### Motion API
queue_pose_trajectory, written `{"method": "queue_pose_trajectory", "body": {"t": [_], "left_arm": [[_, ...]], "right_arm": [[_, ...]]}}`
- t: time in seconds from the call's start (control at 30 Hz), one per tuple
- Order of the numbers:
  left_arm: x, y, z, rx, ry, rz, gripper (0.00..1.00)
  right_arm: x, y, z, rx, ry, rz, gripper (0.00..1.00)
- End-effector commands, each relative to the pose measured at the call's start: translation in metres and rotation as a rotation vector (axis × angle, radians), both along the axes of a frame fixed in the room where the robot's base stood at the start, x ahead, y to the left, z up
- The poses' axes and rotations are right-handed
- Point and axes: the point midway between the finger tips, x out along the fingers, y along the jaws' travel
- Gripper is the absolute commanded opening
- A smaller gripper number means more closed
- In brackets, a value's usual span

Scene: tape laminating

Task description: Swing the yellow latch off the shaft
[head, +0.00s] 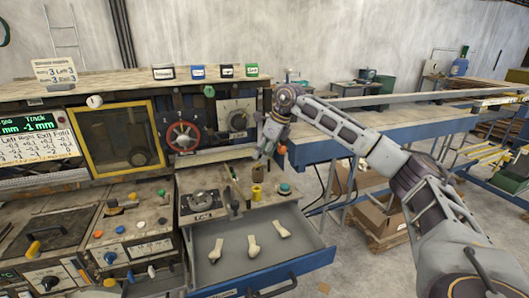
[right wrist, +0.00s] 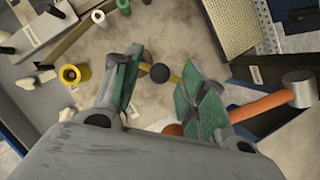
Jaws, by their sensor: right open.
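My right gripper (head: 262,155) hangs over the right end of the workbench, above the open drawer's back edge. In the right wrist view its two green-padded fingers (right wrist: 162,78) are spread apart. A thin yellow bar (right wrist: 176,78) with a black ball knob (right wrist: 159,72) shows between the fingers; it looks like the yellow latch. The fingers stand on either side of the knob, and I cannot tell whether they touch it. The latch's far end and the shaft cannot be made out; the fingers hide part of that area. My left gripper is not in view.
An open grey drawer (head: 309,247) holds white pieces (head: 253,245). A yellow cup (head: 257,193) stands near the gripper and also shows in the wrist view (right wrist: 70,74). An orange bar (right wrist: 262,104) with a grey end lies close to the right finger. A blue-edged table (head: 330,150) stands behind.

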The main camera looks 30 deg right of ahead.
Motion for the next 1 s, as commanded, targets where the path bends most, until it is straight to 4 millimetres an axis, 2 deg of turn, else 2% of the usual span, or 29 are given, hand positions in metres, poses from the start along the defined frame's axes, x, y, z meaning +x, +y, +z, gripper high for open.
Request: {"method": "queue_pose_trajectory", "body": {"t": [0.13, 0.43, 0.77, 1.0], "left_arm": [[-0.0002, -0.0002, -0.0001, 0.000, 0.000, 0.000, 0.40], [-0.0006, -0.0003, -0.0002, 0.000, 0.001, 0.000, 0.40], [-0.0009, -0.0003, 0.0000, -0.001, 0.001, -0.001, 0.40], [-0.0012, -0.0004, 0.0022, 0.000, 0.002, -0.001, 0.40]], "right_arm": [[0.0000, 0.0000, -0.0001, 0.000, 0.000, 0.000, 0.40], [0.0000, 0.0000, 0.0001, 0.000, 0.000, 0.000, 0.01], [0.0003, 0.0004, 0.0003, 0.000, 0.000, 0.000, 0.00], [0.0051, 0.0077, 0.0008, 0.000, -0.001, -0.009, 0.00]]}}
